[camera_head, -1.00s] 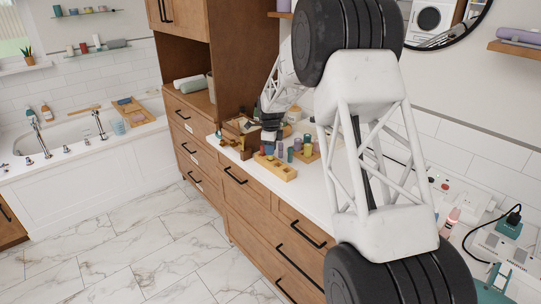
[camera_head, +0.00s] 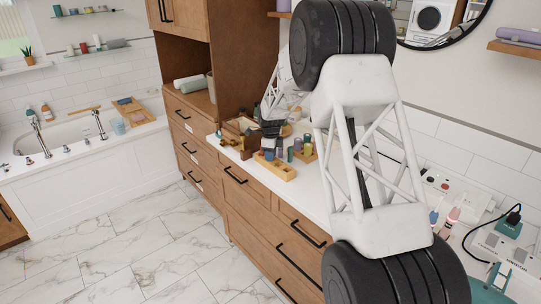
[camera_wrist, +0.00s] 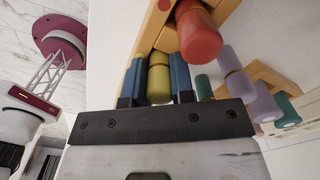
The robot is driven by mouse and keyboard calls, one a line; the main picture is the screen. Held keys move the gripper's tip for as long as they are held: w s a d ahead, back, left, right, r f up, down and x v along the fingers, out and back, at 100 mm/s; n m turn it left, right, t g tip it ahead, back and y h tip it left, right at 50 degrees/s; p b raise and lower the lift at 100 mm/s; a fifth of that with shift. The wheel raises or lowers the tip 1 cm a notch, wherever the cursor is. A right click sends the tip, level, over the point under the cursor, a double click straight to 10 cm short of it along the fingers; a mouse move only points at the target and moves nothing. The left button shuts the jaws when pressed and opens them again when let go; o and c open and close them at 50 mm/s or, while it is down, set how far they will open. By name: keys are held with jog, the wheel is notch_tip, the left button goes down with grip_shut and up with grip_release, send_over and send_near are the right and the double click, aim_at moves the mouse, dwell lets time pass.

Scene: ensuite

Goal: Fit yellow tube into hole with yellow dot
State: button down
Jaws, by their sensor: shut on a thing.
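My gripper (camera_wrist: 157,82) is shut on the yellow tube (camera_wrist: 158,76), which lies between its two blue fingers in the wrist view. The tube's far end is close to a pale wooden block (camera_wrist: 151,31); I cannot tell whether it is in a hole. A red tube (camera_wrist: 200,38) stands at that block, to the right of the yellow one. In the head view, the wooden block (camera_head: 284,173) lies near the counter's front edge, with my gripper (camera_head: 268,143) just behind it, small and partly hidden. The yellow dot cannot be made out.
A second wooden rack (camera_wrist: 258,72) holds purple (camera_wrist: 265,103) and teal (camera_wrist: 287,106) tubes to the right in the wrist view. A brown wooden box (camera_head: 236,127) stands left of my gripper in the head view. Devices with cables (camera_head: 495,243) lie on the counter's right end.

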jog(key=shift+f, duration=0.6)
jog(key=c, duration=1)
grip_release()
jog(key=shift+s+f, duration=0.15)
jog(key=shift+f, duration=0.05)
jog(key=shift+s+f, duration=0.1)
jog(key=shift+f, duration=0.1)
jog(key=shift+r, duration=0.35)
jog(key=shift+c, duration=0.3)
jog(key=shift+o, duration=0.4)
jog(key=shift+r, duration=0.4)
notch_tip(320, 180, up, 13)
jog(key=shift+w, duration=0.25)
